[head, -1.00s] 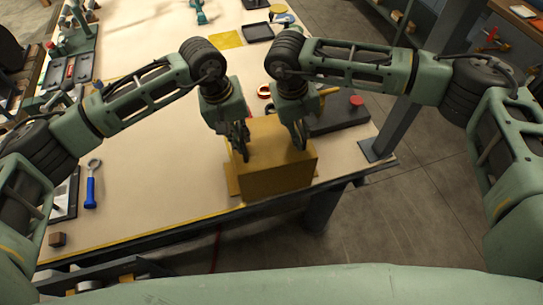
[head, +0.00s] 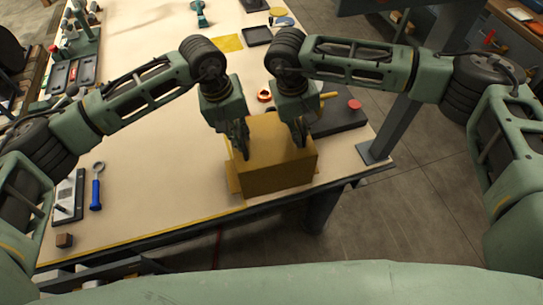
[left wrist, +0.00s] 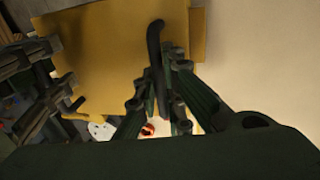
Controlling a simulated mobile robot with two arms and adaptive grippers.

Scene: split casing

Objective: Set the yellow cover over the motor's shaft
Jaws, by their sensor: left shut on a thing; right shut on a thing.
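The yellow cover (head: 277,170) is a boxy casing between my two grippers, near the front edge of the table in the head view. My left gripper (head: 244,150) is shut on its left part and my right gripper (head: 301,140) is shut on its right part. In the left wrist view the cover (left wrist: 110,45) fills the upper middle, with my left gripper's dark fingers (left wrist: 160,75) against it. A dark grey base (head: 340,122) with a red round knob (head: 355,103) shows behind and right of the cover.
A blue-handled ring wrench (head: 97,190) and a dark tray (head: 68,203) lie at the left. A small brown block (head: 65,240) sits near the front left corner. A yellow sheet (head: 229,43) and a black tray (head: 257,36) lie farther back. The middle-left tabletop is clear.

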